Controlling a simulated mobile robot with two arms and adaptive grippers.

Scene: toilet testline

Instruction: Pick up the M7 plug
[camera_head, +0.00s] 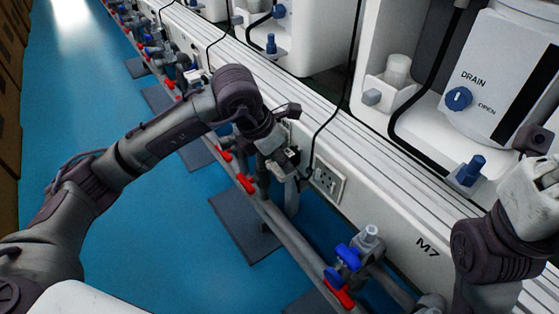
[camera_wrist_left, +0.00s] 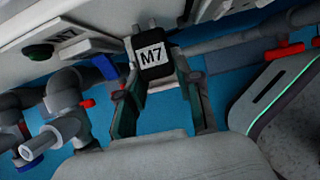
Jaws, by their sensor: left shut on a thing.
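The M7 plug (camera_wrist_left: 152,52) is a black block with a white label reading "M7". In the left wrist view it sits between the two fingers of my left gripper (camera_wrist_left: 156,72), which are shut on it. In the head view my left gripper (camera_head: 287,158) is beside the white bench front, just left of the grey socket panel (camera_head: 328,180). The plug is too small and too covered to make out clearly there. My right arm shows at the right edge, but its fingers are not visible.
Grey pipes with red valve handles (camera_head: 246,184) run below the bench. A valve with a blue handle (camera_head: 348,256) stands near the "M7" marking (camera_head: 428,246). A black cable (camera_head: 333,112) hangs by the socket panel. Blue floor (camera_head: 145,225) is open on the left.

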